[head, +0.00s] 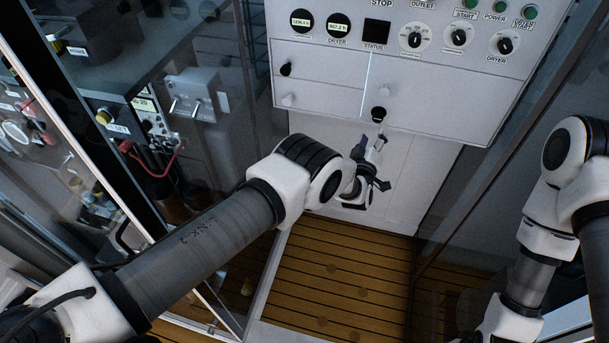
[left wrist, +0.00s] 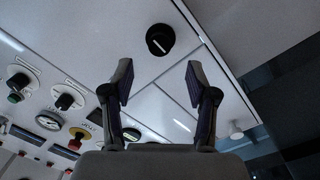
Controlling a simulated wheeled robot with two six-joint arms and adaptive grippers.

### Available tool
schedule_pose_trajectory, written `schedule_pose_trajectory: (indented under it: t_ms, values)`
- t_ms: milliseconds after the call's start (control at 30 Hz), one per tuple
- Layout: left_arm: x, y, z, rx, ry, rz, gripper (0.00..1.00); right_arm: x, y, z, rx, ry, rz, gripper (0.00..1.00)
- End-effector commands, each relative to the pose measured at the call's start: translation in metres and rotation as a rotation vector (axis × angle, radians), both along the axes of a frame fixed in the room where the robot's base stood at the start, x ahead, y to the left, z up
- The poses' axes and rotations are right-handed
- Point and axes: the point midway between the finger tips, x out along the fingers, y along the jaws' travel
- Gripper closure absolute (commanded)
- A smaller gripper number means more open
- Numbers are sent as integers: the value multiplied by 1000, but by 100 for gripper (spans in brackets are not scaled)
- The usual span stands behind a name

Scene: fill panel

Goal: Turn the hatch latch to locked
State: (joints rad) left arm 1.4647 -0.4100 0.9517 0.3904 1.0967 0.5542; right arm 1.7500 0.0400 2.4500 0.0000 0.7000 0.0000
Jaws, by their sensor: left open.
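A round black latch knob (head: 379,114) is on the lower right hatch of the white panel in the head view. In the left wrist view a black knob with a white line (left wrist: 160,39) shows just beyond the fingertips, between their lines. My left gripper (head: 371,146) is open and empty just below the right-hand knob in the head view. Its two spread fingers also show in the wrist view (left wrist: 159,70), apart from the knob. My right arm is at the right edge; its gripper is out of view.
A second black knob (head: 286,69) is on the panel's left hatch. Dials, switches and green buttons (head: 501,11) line the panel above. A glass-sided cabinet (head: 190,95) with equipment stands at left. The slatted floor (head: 335,285) is clear.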

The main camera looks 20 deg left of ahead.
Motion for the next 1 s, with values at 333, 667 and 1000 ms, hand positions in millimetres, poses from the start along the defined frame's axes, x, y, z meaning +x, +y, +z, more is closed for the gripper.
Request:
schedule_pose_trajectory:
  t_ms: [333, 667, 1000]
  values:
    - [21, 42, -36, 19, -20, 50, 42, 0, 0, -62, 0, 0, 0, 100]
    - [15, 92, -89, 70, 52, 91, 42, 0, 0, -101, 0, 0, 0, 100]
    - [-7, 139, -150, 135, 168, 115, 42, 0, 0, -136, 0, 0, 0, 100]
